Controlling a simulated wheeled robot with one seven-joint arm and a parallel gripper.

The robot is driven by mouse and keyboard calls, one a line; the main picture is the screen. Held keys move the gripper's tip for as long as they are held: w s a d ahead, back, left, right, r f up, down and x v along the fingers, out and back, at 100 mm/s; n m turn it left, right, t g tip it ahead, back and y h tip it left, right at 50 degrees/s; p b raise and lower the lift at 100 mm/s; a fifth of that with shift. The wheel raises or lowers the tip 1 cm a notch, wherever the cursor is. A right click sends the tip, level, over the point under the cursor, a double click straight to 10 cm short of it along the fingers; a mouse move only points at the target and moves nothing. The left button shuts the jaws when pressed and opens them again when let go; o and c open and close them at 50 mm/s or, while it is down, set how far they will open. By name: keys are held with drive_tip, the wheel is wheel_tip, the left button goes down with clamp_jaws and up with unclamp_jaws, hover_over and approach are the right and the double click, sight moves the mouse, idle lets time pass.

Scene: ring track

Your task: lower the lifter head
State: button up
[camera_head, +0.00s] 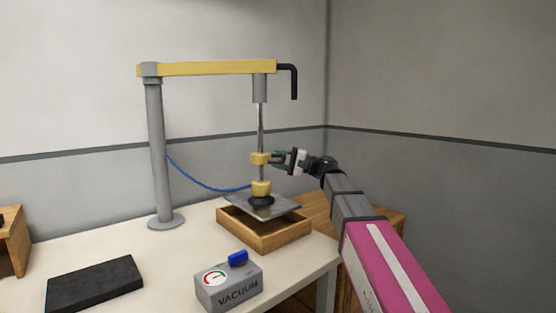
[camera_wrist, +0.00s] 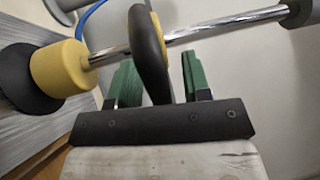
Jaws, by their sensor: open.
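The lifter head (camera_head: 261,188) is a yellow block over a black suction cup (camera_head: 261,201), hanging on a chrome rod (camera_head: 260,130). The cup appears to touch a grey plate (camera_head: 285,207) at the top of a wooden tray (camera_head: 262,241). A yellow collar (camera_head: 260,159) sits on the rod above the head. My gripper (camera_head: 277,157) is open beside this collar. In the wrist view, the green fingers (camera_wrist: 160,78) stand on either side of a black and yellow ring (camera_wrist: 148,45) on the rod. The yellow head (camera_wrist: 58,68) shows at left there.
A grey post (camera_head: 157,150) carries the yellow boom (camera_head: 215,69). A blue hose (camera_head: 205,186) runs to the head. A grey vacuum box (camera_head: 228,288) with gauge and blue knob (camera_head: 238,258) stands in front. A black slab (camera_head: 95,283) lies at left on the white table (camera_head: 165,262).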

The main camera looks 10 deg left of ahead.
drive_tip(key=shift+a, duration=0.25)
clamp_jaws()
approach(262, 179)
drive_tip(key=shift+a+r, duration=0.2)
drive_tip(key=shift+a, duration=0.8)
drive_tip(key=shift+a+r, duration=0.15)
drive_tip(key=shift+a, duration=0.85)
unclamp_jaws()
drive_tip(key=d+f, duration=0.2)
drive_tip(key=d, duration=0.8)
drive_tip(key=shift+w+d, duration=0.25)
drive_tip(key=shift+d, duration=0.1)
